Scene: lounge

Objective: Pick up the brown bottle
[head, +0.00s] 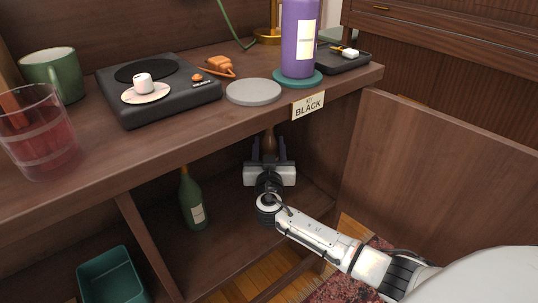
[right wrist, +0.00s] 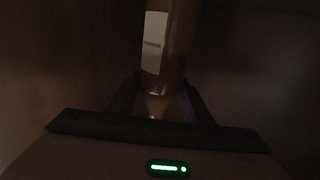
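The brown bottle (head: 269,143) stands in the dim space under the counter, its top partly hidden by the counter edge. It also shows in the right wrist view (right wrist: 178,45) with a pale label (right wrist: 154,43). My right gripper (head: 268,149) reaches into that space. Its two dark fingers are apart, one on each side of the bottle, and gaps seem to show between them and it. The right wrist view shows the fingers (right wrist: 160,98) flanking the bottle too, but it is dark. My left gripper is not in view.
A green bottle (head: 191,203) stands left of my right gripper on the lower shelf. A teal bin (head: 111,277) is at lower left. The counter above holds a purple bottle (head: 298,35), a grey disc (head: 254,92), a black turntable (head: 195,92), a green mug (head: 65,72) and a glass (head: 40,140).

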